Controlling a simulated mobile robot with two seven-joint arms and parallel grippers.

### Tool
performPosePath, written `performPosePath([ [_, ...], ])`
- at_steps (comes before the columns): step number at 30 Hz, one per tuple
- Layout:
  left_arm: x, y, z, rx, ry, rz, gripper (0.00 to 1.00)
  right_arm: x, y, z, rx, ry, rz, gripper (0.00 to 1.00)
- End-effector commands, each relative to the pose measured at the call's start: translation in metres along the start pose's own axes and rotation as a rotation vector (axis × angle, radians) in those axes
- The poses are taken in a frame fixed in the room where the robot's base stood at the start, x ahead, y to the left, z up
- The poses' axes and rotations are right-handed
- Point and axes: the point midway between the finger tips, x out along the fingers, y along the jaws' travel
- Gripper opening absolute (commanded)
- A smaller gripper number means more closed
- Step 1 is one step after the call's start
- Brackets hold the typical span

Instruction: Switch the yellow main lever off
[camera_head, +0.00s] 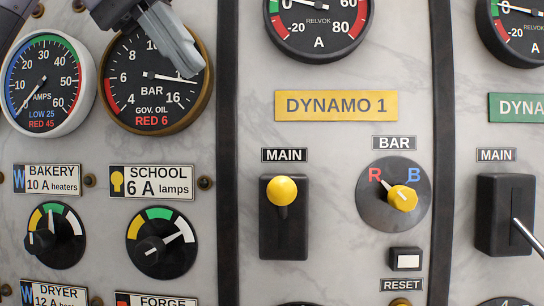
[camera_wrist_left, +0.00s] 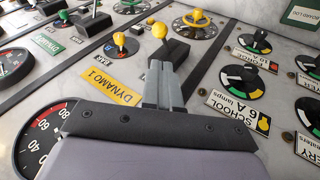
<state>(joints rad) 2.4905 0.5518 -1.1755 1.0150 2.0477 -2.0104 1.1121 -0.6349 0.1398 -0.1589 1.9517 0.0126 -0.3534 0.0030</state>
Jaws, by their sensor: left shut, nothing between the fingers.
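The yellow main lever (camera_head: 282,190) is a round yellow knob on a short dark stem, on a black base (camera_head: 283,240) under the MAIN label, below the DYNAMO 1 plate. The knob sits over the upper middle of the base. In the left wrist view the yellow knob (camera_wrist_left: 159,30) stands out just beyond the fingertips, with no contact visible. My left gripper (camera_head: 188,68) is shut and empty, in front of the oil gauge, up and left of the lever. Its closed fingers also show in the left wrist view (camera_wrist_left: 162,72). My right gripper is not in view.
The BAR selector (camera_head: 395,194) with its yellow knob is right of the lever, above a white RESET button (camera_head: 407,260). Another MAIN switch (camera_head: 503,210) stands at the right edge. Two black dials (camera_head: 162,243) are on the left. Dark strips divide the panel.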

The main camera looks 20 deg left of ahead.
Motion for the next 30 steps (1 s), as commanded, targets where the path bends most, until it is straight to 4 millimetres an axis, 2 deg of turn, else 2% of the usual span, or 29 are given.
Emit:
performPosePath([
  [6, 0.000, 0.000, 0.000, 0.000, 0.000, 0.001, 0.00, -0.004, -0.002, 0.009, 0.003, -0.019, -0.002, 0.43],
  [14, 0.004, 0.000, 0.000, 0.002, -0.002, -0.001, 0.00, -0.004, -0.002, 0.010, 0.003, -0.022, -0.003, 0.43],
  [23, 0.030, -0.001, 0.000, 0.003, -0.004, -0.001, 0.00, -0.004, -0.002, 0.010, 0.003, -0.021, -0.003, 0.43],
  [30, 0.063, -0.001, 0.000, 0.002, -0.004, -0.002, 0.00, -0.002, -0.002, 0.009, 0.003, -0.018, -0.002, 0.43],
])
